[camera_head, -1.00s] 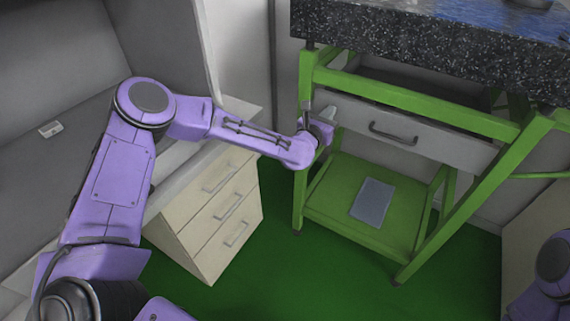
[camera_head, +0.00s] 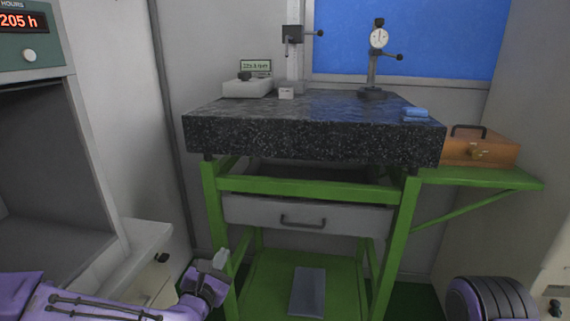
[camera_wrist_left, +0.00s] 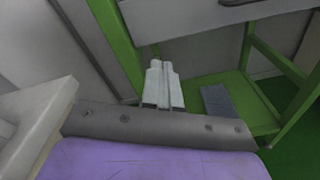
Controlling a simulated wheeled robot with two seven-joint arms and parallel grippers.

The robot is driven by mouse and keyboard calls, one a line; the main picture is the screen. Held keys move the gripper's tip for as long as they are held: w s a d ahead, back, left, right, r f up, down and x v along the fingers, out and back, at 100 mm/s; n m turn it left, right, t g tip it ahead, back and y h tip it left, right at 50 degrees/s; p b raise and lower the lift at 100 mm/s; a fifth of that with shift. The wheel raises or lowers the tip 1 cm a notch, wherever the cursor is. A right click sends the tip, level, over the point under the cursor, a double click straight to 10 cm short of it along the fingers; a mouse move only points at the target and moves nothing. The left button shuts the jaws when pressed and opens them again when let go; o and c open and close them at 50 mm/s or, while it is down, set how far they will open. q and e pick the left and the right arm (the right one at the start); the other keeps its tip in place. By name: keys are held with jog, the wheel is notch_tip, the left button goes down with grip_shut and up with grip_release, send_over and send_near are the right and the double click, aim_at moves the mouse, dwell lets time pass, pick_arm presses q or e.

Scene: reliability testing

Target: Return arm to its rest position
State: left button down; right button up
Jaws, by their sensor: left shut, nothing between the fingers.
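My left arm comes in at the lower left of the head view. My left gripper (camera_head: 220,260) is at its end, in front of the green stand's left leg. In the left wrist view its two pale fingers (camera_wrist_left: 162,68) lie side by side, shut with nothing between them. Part of my right arm (camera_head: 490,298) shows at the lower right of the head view; its gripper is out of the picture.
The green stand (camera_head: 405,235) carries a black granite slab (camera_head: 310,140) with gauges on it. Its grey drawer (camera_head: 260,212) is below. A wooden box (camera_head: 485,148) sits on the right side shelf. A pale cabinet (camera_head: 145,245) is at left. A grey plate (camera_wrist_left: 222,103) lies on the lower shelf.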

pick_arm(q)
jog(key=s+f+m+g+p, duration=0.3)
jog(key=s+f+m+g, duration=0.5)
jog(key=s+f+m, duration=0.75)
jog(key=s+a+f+m+g+y+p, duration=0.2)
jog(key=s+a, duration=0.3)
jog(key=s, duration=0.5)
jog(key=s+a+f+m+g+y+p, duration=0.2)
jog(key=s+a+f+m+g+p, duration=0.1)
jog(key=s, duration=0.7)
jog(key=a+f+m+g, duration=0.1)
jog(key=a+m, duration=0.1)
jog(key=a, duration=0.1)
jog(key=shift+s+a+f+y+p, duration=0.2)
jog(key=shift+s+f+y+p, duration=0.1)
jog(key=shift+s+y, duration=0.1)
